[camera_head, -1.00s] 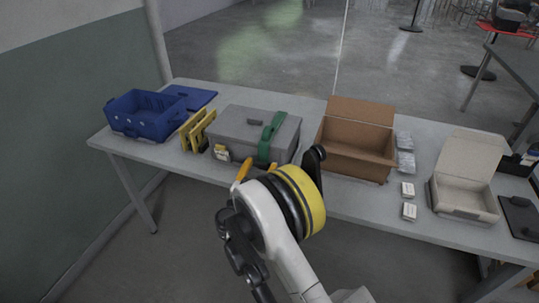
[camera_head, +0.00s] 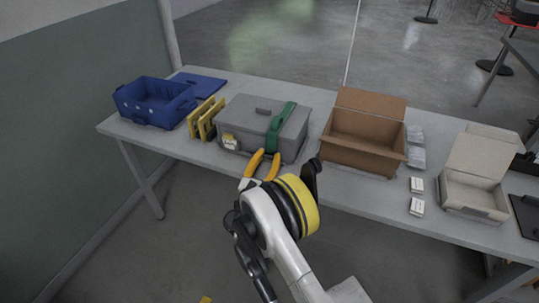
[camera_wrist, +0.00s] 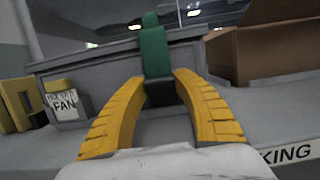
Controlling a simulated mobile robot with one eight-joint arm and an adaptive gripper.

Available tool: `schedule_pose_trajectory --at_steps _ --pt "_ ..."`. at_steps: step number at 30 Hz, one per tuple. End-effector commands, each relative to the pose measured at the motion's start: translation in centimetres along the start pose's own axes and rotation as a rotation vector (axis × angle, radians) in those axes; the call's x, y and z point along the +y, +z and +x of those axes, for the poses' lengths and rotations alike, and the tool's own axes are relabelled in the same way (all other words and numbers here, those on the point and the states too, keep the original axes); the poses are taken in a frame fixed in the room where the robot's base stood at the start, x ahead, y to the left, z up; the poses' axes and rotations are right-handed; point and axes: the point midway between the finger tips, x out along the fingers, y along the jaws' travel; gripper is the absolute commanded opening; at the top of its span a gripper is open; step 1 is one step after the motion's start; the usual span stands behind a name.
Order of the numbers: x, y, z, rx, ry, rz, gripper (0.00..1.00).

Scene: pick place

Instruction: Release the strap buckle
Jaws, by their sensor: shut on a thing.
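The grey lidded case (camera_head: 245,112) stands on the table with a green strap (camera_head: 283,120) running over its lid and down its front. In the wrist view, the strap (camera_wrist: 154,50) hangs down to a dark buckle (camera_wrist: 160,93) at its lower end. My gripper (camera_head: 267,154) has yellow fingers and is at the front of the case, low on the strap. In the wrist view, my gripper (camera_wrist: 160,82) has its fingertips on either side of the buckle, shut on it. The buckle's lower part and exact contact are partly hidden.
A blue crate (camera_head: 150,112) and yellow frames (camera_head: 205,120) stand left of the case. An open cardboard box (camera_head: 362,155) stands close on the right, then small white packs (camera_head: 417,185) and an open pale box (camera_head: 475,195). The table's front edge is below my gripper.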

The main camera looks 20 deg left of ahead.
Motion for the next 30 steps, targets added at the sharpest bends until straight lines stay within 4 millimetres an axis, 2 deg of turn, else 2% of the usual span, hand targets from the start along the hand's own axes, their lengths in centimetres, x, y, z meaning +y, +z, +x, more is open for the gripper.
schedule_pose_trajectory --at_steps 6,16,17,18,19,30 --pt "-0.02 -0.19 -0.42 -0.124 0.000 0.000 0.04" --pt "-0.01 -0.11 -0.48 -0.135 0.001 0.001 0.04" --pt "-0.01 -0.11 -0.48 -0.135 0.001 0.001 0.43" --pt "0.00 -0.11 -0.48 -0.135 0.001 0.001 0.55" --pt "0.00 -0.11 -0.47 -0.135 0.001 0.001 0.60" --pt "0.03 0.39 -0.33 -0.134 0.002 0.001 0.60"
